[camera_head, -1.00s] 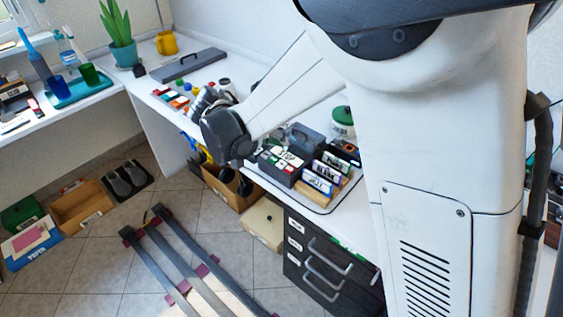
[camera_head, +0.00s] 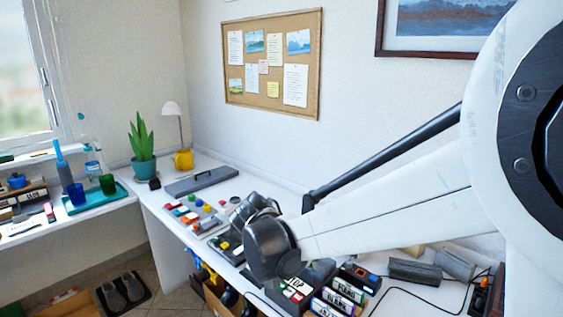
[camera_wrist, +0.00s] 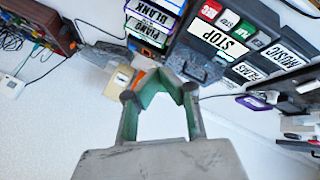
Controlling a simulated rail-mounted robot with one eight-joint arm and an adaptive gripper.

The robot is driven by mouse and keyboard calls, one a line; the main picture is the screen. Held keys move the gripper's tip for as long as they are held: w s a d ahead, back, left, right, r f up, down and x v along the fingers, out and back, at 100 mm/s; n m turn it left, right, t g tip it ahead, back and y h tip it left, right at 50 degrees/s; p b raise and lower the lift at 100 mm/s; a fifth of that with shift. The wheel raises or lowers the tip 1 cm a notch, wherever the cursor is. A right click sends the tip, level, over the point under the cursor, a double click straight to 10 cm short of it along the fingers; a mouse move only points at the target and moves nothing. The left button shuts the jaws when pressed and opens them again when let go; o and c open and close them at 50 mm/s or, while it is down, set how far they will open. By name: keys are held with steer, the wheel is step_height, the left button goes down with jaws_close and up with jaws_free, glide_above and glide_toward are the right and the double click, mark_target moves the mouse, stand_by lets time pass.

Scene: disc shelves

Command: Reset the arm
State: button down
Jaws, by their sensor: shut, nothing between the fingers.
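My gripper (camera_wrist: 162,78) shows in the wrist view with its green-lined fingers together at the tips and nothing held between them. Past the fingertips lies a dark unit with a white STOP label (camera_wrist: 218,38) and several small coloured labels. In the head view my arm reaches left from the right side over the desk, its dark wrist above the dark unit (camera_head: 318,272). The fingers cannot be made out in the head view. I cannot tell how far the fingertips are from the unit.
Labelled cases (camera_wrist: 150,22) stand beside the dark unit. A brown box with cables (camera_wrist: 38,22) shows in the wrist view. Coloured blocks (camera_head: 195,212), a grey bar-shaped case (camera_head: 200,181), a yellow mug (camera_head: 183,160) and a potted plant (camera_head: 143,142) stand farther left on the desk.

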steer(key=s+d+r+t+y, duration=0.1)
steer(key=s+d+r+y, duration=0.1)
steer(key=s+d, duration=0.2)
steer(key=s+d+r+n+t+y, duration=0.1)
steer(key=s+d, duration=0.3)
steer(key=s, duration=0.6)
steer(key=s+d+r+n+t+y, duration=0.1)
steer(key=s+d+r+y, duration=0.2)
steer(key=s+d, duration=0.2)
steer(key=s, duration=0.3)
steer(key=shift+r, duration=0.25)
